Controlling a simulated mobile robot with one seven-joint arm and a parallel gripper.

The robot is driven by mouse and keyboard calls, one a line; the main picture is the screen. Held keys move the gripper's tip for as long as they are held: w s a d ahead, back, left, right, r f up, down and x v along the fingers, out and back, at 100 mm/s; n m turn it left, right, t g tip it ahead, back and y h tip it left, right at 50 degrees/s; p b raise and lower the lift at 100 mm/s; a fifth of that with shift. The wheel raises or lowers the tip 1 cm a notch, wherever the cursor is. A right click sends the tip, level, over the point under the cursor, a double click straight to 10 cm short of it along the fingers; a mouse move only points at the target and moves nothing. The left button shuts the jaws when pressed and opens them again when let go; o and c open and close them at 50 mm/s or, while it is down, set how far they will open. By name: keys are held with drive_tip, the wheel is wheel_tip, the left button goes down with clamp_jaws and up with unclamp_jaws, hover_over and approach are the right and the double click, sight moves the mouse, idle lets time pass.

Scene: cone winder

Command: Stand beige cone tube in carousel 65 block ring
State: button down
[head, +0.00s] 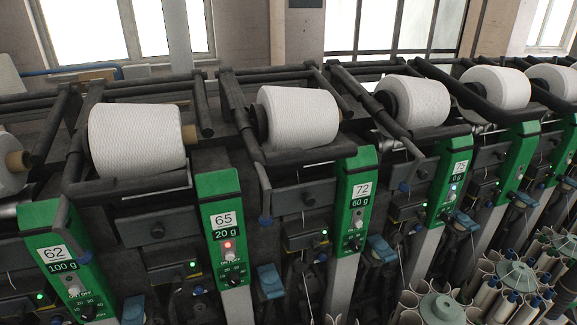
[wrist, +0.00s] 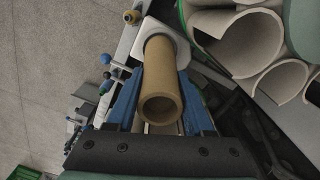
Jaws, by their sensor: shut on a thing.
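In the wrist view, my gripper (wrist: 161,76) is shut on a tan-beige cone tube (wrist: 157,58), with a blue finger on each side. The tube's open end faces the camera; its far end lies in front of a white part, and I cannot tell if they touch. Cream half-round holders of a carousel (wrist: 238,42) stand close to the right of the tube. In the head view, the block 65 panel (head: 222,226) is green with a lit red lamp. My gripper and the tube do not show there, and no carousel is visible in front of block 65.
White yarn cones, such as the one above block 65 (head: 136,139), sit in black cradles along the machine. Carousels with cream holders (head: 441,309) stand at the lower right in the head view. Grey floor (wrist: 50,60) is open at the left of the wrist view.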

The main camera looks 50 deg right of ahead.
drive_tip(key=shift+c, duration=1)
unclamp_jaws()
drive_tip(key=shift+r, duration=0.1)
wheel_tip(320, 180, up, 13)
drive_tip(key=shift+f, duration=0.1)
